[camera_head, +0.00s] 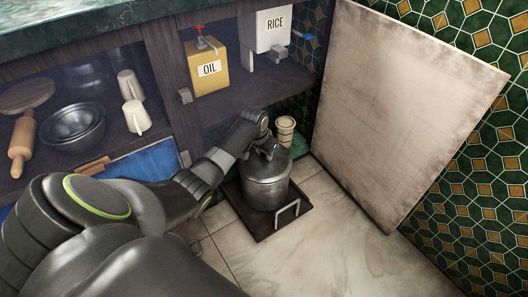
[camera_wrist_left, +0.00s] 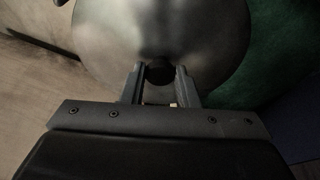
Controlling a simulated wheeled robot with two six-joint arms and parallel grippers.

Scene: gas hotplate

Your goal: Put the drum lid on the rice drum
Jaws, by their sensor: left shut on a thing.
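A grey metal drum (camera_head: 266,194) stands upright on a dark board with a metal handle, on the tiled floor. My left gripper (camera_head: 264,153) is above the drum top. In the left wrist view the round metal drum lid (camera_wrist_left: 160,28) fills the upper middle, and its dark knob (camera_wrist_left: 160,73) is between the fingers of my left gripper (camera_wrist_left: 160,82), shut on it. In the head view the lid appears at the drum's top, partly hidden by the gripper; I cannot tell whether it rests fully on the rim. My right gripper is not in view.
A beige cup-like container (camera_head: 285,130) stands just behind the drum. A large pale panel (camera_head: 400,110) leans open at the right. The shelf holds a yellow oil can (camera_head: 207,70) and a white rice box (camera_head: 268,30). The floor in front is clear.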

